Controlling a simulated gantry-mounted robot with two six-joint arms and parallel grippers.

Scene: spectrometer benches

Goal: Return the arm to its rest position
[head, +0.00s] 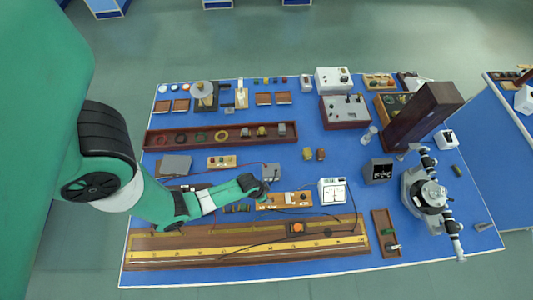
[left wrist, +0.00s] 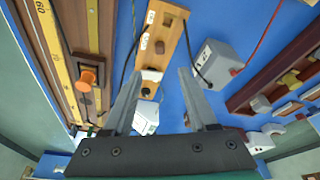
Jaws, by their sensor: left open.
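My left arm comes in from the left in the head view. Its left gripper (head: 264,188) is over the middle of the blue bench, near a small wooden terminal board (head: 275,201) and a small grey box (head: 271,171). In the left wrist view the gripper (left wrist: 158,74) has its two grey fingers spread apart, with nothing held between them. The terminal board (left wrist: 159,35) runs up between and beyond the fingertips, and the grey box (left wrist: 217,62) is to the right of them. I cannot tell the exact height above the board. My right gripper is not in view.
A long wooden metre bridge (head: 190,248) with an orange knob (head: 297,228) lies along the front. A white meter (head: 333,191) stands to the right, and a spectrometer (head: 428,193) further right. A long brown tray (head: 165,138) lies behind. Thin wires cross the bench.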

